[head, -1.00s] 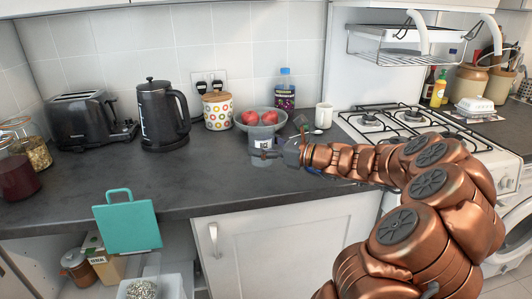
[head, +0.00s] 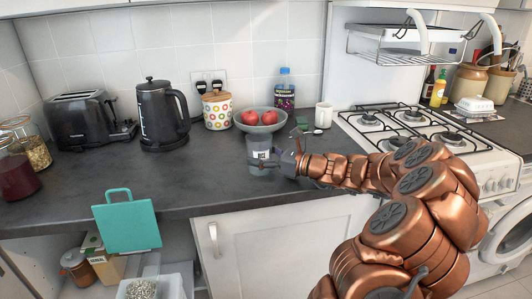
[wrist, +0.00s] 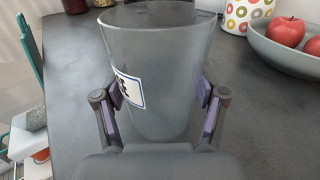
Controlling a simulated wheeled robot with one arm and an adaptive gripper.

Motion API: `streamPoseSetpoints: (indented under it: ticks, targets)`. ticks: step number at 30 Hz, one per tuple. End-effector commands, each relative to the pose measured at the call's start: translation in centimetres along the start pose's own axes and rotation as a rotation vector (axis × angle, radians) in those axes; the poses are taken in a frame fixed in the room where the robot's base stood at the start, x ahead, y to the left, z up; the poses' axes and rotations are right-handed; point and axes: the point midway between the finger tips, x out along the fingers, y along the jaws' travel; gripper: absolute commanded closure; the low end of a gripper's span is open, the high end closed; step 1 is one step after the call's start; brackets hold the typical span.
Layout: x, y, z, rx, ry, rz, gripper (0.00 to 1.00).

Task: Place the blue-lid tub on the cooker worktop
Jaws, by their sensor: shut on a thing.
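A translucent grey tub (head: 260,153) with a white label is in front of the fruit bowl, over the dark worktop (head: 200,180). It looks upright in the wrist view (wrist: 158,75). No blue lid shows on it in these views. My gripper (head: 272,160) is shut on its sides, with one finger on each side in the wrist view (wrist: 160,100). I cannot tell whether its base touches the worktop. The white cooker (head: 470,165) with its gas hob stands to the right, with more dark worktop (head: 508,131) beyond it.
A grey bowl (head: 262,127) with red fruit stands just behind the tub. A white mug (head: 323,115) stands between the bowl and the cooker. A kettle (head: 160,115), a toaster (head: 85,120) and a spotted canister (head: 217,110) line the back. The front worktop is clear.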

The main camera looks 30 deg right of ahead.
Motion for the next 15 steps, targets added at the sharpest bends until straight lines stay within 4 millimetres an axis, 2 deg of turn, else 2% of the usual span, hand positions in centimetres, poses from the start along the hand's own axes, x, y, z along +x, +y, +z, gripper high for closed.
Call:
streamPoseSetpoints:
  ticks: [1,8,15]
  targets:
    - [0.00,0.01,0.01,-0.001,-0.001,0.000,0.27]
    - [0.00,0.01,0.00,0.000,0.000,0.000,0.04]
    - [0.00,0.01,-0.02,0.000,0.000,0.000,0.04]
